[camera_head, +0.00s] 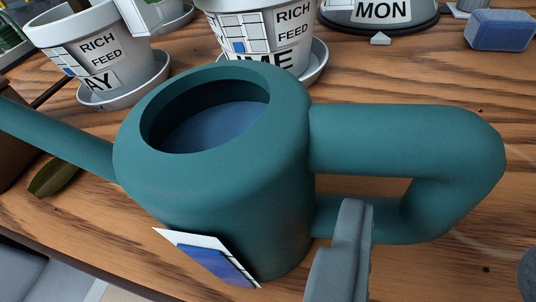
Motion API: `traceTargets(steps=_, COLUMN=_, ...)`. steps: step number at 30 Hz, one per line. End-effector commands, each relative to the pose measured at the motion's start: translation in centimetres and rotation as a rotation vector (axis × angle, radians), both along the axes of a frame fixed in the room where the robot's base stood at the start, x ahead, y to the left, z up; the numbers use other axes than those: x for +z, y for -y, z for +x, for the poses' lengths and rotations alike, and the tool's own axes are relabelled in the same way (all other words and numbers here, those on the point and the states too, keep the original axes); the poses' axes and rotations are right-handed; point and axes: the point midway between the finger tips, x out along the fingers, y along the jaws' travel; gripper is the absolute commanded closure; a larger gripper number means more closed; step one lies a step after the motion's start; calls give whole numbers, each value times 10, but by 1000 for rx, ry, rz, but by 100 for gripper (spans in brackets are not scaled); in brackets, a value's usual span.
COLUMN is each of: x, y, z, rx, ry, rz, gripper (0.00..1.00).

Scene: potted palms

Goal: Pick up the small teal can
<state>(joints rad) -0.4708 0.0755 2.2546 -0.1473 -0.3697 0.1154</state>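The small teal can (225,200) is a watering can that fills the middle of the view and stands upright on the wooden table. Its round opening shows dark blue-grey inside. Its spout (55,135) points left and its thick loop handle (420,140) points right. A white and blue label (210,258) is on its lower front. My gripper (442,232) is open. One grey finger stands in front of the lower handle bar near the body and hides part of it. The other finger barely shows at the right edge. Nothing is held between them.
Two white pots, one left (92,48) and one centre (262,40), stand on saucers behind the can. A dark base marked MON (425,17) and a blue block (498,30) are at the back right. A leaf (55,178) lies under the spout. The table edge is lower left.

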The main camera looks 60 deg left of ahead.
Motion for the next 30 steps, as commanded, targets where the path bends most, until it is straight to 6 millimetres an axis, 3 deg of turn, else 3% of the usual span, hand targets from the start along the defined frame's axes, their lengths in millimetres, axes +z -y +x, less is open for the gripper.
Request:
traceTargets(steps=15, x=-19, y=-22, z=39, rx=0, ry=-1, rz=-1, gripper=53)
traceTargets(steps=23, x=-19, y=-23, z=41, rx=0, ry=0, rz=0, gripper=53)
traceTargets(steps=30, x=-19, y=-23, z=41, rx=0, ry=0, rz=0, gripper=98)
